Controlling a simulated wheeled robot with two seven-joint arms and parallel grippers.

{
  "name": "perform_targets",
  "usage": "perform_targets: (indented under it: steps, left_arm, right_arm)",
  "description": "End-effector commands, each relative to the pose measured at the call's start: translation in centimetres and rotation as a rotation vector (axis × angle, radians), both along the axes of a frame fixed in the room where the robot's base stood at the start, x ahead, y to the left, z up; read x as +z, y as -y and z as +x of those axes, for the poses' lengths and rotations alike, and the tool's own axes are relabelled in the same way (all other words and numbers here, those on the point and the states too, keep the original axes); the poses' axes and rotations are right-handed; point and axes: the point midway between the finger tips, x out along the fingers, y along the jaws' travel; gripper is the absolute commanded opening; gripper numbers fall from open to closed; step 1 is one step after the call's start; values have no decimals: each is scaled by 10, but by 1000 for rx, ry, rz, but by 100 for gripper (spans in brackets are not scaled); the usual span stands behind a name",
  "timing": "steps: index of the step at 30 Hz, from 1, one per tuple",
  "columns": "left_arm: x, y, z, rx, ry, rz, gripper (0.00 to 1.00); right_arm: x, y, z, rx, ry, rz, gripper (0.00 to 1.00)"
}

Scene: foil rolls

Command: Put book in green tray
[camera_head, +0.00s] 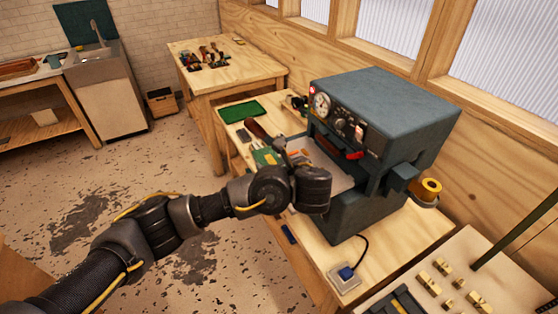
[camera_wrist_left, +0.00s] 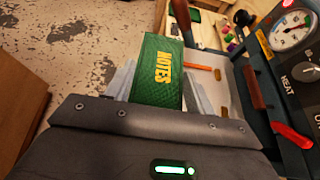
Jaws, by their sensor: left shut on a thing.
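My left gripper (camera_wrist_left: 160,84) is shut on a green book (camera_wrist_left: 158,75) with yellow "NOTES" lettering on it. Its pale fingers show on both sides of the book in the left wrist view. In the head view my wrist hides most of the gripper, and a green and yellow part of the book (camera_head: 265,158) shows just beyond it, at the front of the machine. The green tray (camera_head: 243,110) lies flat on the bench, farther back than the book, and looks empty. My right gripper is in neither view.
A large blue-grey machine (camera_head: 385,110) with a gauge and red handle stands close on the right. A dark-handled tool (camera_head: 257,129) and small items lie between the book and the tray. A wooden table (camera_head: 225,62) with tools stands behind.

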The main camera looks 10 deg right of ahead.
Motion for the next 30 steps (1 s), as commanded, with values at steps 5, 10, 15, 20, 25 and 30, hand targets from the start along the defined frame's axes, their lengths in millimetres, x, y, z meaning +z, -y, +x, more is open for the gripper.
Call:
perform_targets:
  steps: [5,10,15,20,25,30]
  left_arm:
    - [-64,-63,0,-111,0,3,27]
    - [-89,-128,-6,-212,-1,1,27]
    - [-98,-190,-20,-281,-3,-2,27]
    - [-96,-222,-31,-315,-4,-8,27]
    - [-91,-247,-41,-336,-1,-9,27]
    - [-86,-260,-46,-347,0,-4,27]
  right_arm:
    - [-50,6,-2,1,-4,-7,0]
    - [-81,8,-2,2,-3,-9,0]
    - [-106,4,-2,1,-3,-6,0]
    - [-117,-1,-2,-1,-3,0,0]
    - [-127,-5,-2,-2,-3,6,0]
    - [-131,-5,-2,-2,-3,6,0]
